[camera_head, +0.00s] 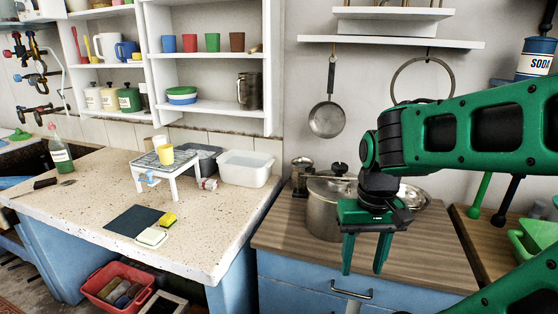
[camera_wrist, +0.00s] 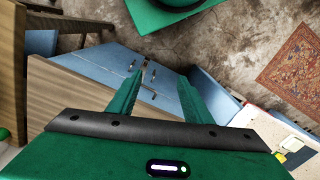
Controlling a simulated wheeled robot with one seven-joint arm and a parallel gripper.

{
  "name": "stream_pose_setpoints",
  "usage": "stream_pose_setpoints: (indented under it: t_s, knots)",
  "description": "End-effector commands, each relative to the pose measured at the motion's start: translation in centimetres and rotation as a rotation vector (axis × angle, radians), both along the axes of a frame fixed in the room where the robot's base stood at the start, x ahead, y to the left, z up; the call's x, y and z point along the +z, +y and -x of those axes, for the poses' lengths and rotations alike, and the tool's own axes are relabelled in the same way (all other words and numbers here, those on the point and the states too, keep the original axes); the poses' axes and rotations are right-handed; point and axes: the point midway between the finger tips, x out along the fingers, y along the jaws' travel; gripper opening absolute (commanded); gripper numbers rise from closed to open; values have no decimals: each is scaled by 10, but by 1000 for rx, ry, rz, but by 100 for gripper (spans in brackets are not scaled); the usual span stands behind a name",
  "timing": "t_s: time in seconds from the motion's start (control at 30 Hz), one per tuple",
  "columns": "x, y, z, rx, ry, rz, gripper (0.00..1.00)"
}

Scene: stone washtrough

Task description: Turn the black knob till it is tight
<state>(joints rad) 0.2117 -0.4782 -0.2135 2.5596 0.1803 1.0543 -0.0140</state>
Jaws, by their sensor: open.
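A black knob (camera_head: 339,168) sits on the lid of a steel pot (camera_head: 322,215) on the wooden worktop at the right. Small dark and coloured tap handles (camera_head: 36,80) show on the wall at far left; I cannot tell whether one is the task's black knob. My gripper (camera_head: 364,270) is open and empty, fingers pointing down, in front of the pot and apart from the lid knob. In the wrist view my gripper (camera_wrist: 161,77) has nothing between its fingers; blue drawer fronts (camera_wrist: 110,65) lie beyond. No black knob is clear there.
A speckled stone counter (camera_head: 95,190) at left holds a small white stand (camera_head: 165,168) with a yellow cup (camera_head: 166,154), a white tub (camera_head: 246,168) and a bottle (camera_head: 60,152). A pan (camera_head: 327,118) hangs above the pot. A red crate (camera_head: 118,285) stands on the floor.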

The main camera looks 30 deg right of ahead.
Motion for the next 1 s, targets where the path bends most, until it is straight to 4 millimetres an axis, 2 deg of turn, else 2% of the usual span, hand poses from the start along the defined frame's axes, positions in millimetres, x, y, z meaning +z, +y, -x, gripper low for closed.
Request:
stream_pose_setpoints:
  t_s: [0.07,0.17,0.4,0.6,0.7,0.83,1.0]
  knots:
    - [12,-3,-2,26,-21,-2,60]
    - [31,-12,-30,130,-33,-13,60]
    - [101,-54,-131,595,-71,-36,60]
    - [147,-103,-204,1024,-80,-32,60]
    - [164,-129,-234,1238,-72,-24,60]
    - [178,-160,-261,1474,-53,-16,60]
    - [188,-185,-279,1661,-31,-12,60]
